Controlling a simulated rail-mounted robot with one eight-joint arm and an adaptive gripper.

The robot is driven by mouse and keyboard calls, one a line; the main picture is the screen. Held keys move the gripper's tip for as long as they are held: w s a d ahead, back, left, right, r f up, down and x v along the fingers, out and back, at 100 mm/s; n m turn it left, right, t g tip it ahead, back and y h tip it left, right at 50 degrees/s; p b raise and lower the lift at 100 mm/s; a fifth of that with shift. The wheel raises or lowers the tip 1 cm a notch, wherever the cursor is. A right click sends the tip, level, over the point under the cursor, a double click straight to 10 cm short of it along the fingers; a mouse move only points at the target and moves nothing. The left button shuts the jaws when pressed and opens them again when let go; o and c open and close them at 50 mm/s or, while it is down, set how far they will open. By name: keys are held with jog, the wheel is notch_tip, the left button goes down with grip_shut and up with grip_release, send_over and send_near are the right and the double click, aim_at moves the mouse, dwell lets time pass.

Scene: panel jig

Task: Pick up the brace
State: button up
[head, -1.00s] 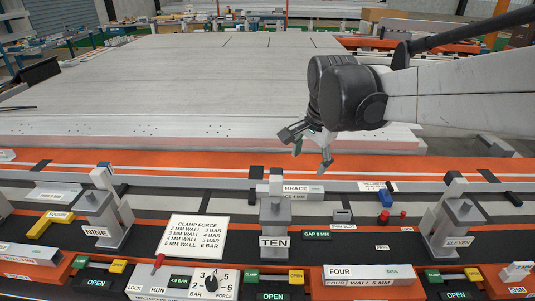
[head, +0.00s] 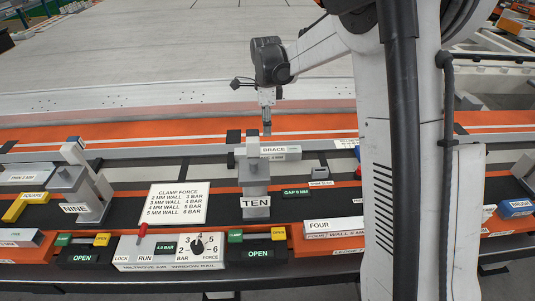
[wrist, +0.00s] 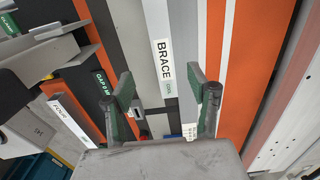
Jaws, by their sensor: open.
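The brace (head: 280,151) is a pale grey bar with a white BRACE label. In the head view it lies at the top of the clamp post marked TEN (head: 256,184). My gripper (head: 266,127) is just above and behind the brace in the head view, pointing down. In the wrist view my gripper (wrist: 167,92) has its two green-faced fingers apart with nothing held. I cannot tell the exact height between the fingertips and the brace.
Clamp post NINE (head: 83,195) stands to the left. A CLAMP FORCE sign (head: 178,203) and a dial box (head: 170,250) are in front. A white FOUR block (head: 331,226) lies right of TEN. A wide pale panel (head: 150,65) fills the back.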

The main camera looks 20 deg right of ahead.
aim_at(268, 150)
notch_tip(268, 150, down, 7)
jog(key=shift+f, duration=0.15)
jog(key=f, duration=0.5)
jog(key=shift+w+d, duration=0.15)
jog(key=shift+d, duration=0.2)
grip_shut()
